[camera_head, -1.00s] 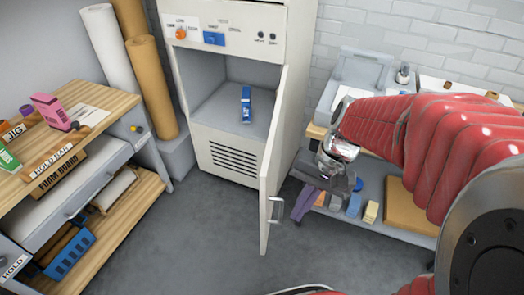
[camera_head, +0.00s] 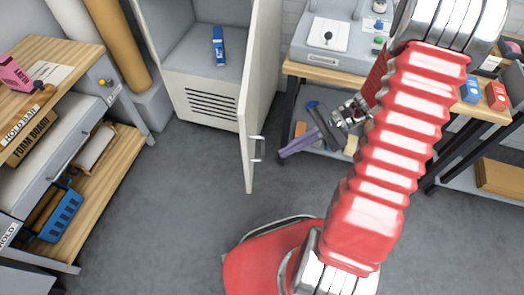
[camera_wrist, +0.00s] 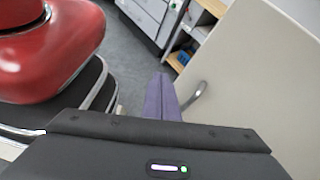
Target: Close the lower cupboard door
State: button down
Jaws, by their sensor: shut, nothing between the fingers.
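The lower cupboard door (camera_head: 257,85) is cream and stands wide open, swung out toward me from the right side of the grey-white cupboard (camera_head: 203,107). A metal handle (camera_head: 258,148) sits near its free edge. In the wrist view the door (camera_wrist: 262,75) fills the right side, with the curved handle (camera_wrist: 194,97) at its left edge. My gripper (camera_head: 283,154) is shut and empty, with purple fingers. It is to the right of the door in the head view, close to the handle; I cannot tell that they touch. The fingers also show in the wrist view (camera_wrist: 162,98).
A blue packet (camera_head: 218,45) stands inside the cupboard. A wooden-topped bench (camera_head: 55,65) with shelves is at the left. A table (camera_head: 305,70) with a grey machine stands at the right, behind my arm. Grey floor (camera_head: 170,200) is clear before the door.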

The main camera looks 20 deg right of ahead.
jog(key=d+f+m+t+y, duration=0.3)
jog(key=d+f+m+t, duration=0.3)
jog(key=f+m+t, duration=0.1)
jog(key=shift+w+f+m+y, duration=0.3)
jog(key=shift+w+f, duration=0.1)
jog(key=shift+w, duration=0.05)
jog(key=x, duration=1.4)
jog(key=shift+d, duration=0.1)
